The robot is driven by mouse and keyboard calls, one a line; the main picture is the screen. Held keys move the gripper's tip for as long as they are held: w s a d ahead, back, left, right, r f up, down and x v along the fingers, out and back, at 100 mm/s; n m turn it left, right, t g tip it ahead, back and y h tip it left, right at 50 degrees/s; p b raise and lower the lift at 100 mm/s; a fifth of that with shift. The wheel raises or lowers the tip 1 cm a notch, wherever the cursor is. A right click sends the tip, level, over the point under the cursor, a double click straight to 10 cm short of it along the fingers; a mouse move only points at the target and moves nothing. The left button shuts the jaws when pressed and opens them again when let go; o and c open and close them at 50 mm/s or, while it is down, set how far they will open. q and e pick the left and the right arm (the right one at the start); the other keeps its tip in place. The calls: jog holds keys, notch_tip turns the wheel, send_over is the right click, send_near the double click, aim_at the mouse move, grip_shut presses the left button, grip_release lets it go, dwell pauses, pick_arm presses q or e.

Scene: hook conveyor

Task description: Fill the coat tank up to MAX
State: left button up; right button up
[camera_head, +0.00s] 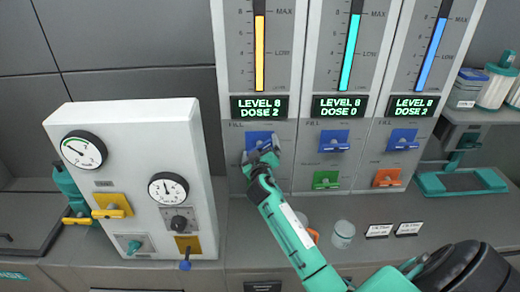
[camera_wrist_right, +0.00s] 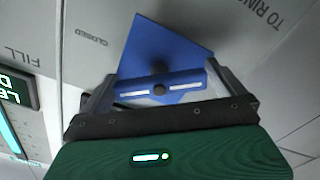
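Three tank panels stand side by side with yellow (camera_head: 259,54), cyan (camera_head: 349,54) and blue (camera_head: 431,56) level bars, all reaching about MAX. Their displays read LEVEL 8 DOSE 2 (camera_head: 259,107), LEVEL 8 DOSE 0 (camera_head: 342,107) and LEVEL 8 DOSE 2 (camera_head: 412,107). I cannot read which tank is coat. My right gripper (camera_head: 262,154) is at the blue fill handle (camera_head: 258,136) of the left panel. In the right wrist view its fingers stand wide apart, either side of that handle (camera_wrist_right: 167,65); contact is unclear. My left gripper is not visible.
A white gauge box (camera_head: 122,175) with dials and yellow handles stands at left. Blue, green (camera_head: 326,179) and orange (camera_head: 388,177) handles are on the other panels. A small jar (camera_head: 342,234) stands on the counter. Shelf bottles (camera_head: 495,85) are at right.

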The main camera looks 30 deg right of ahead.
jog(key=b+v, duration=0.4)
jog(key=v, duration=1)
jog(key=shift+w, duration=0.1)
dwell(1.3)
